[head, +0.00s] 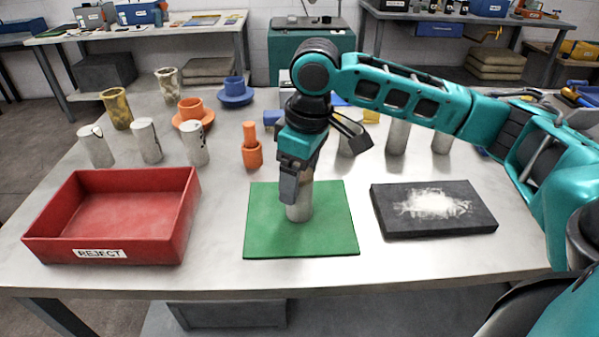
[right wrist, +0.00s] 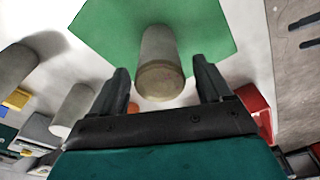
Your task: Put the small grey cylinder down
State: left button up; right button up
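The small grey cylinder (head: 299,210) stands upright on the green mat (head: 336,238) in the head view. It also shows in the right wrist view (right wrist: 160,48), its near end slightly brownish. My right gripper (head: 292,188) is over the mat at the cylinder's upper part. In the right wrist view, its two fingers (right wrist: 163,82) are spread on either side of the cylinder, with a gap on both sides. The gripper hides the cylinder's top in the head view. My left gripper is not in view.
A red reject tray (head: 184,222) is to the left, and a black pad with a white patch (head: 485,214) to the right. Several grey cylinders (head: 147,141) and orange parts (head: 252,155) stand behind. The table front beside the mat is clear.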

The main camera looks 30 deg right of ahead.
jog(key=shift+r, duration=0.1)
notch_tip(320, 180, up, 12)
jog(key=s+p, duration=0.1)
jog(key=p, duration=0.1)
jog(key=shift+d, duration=0.4)
jog(key=shift+s, duration=0.15)
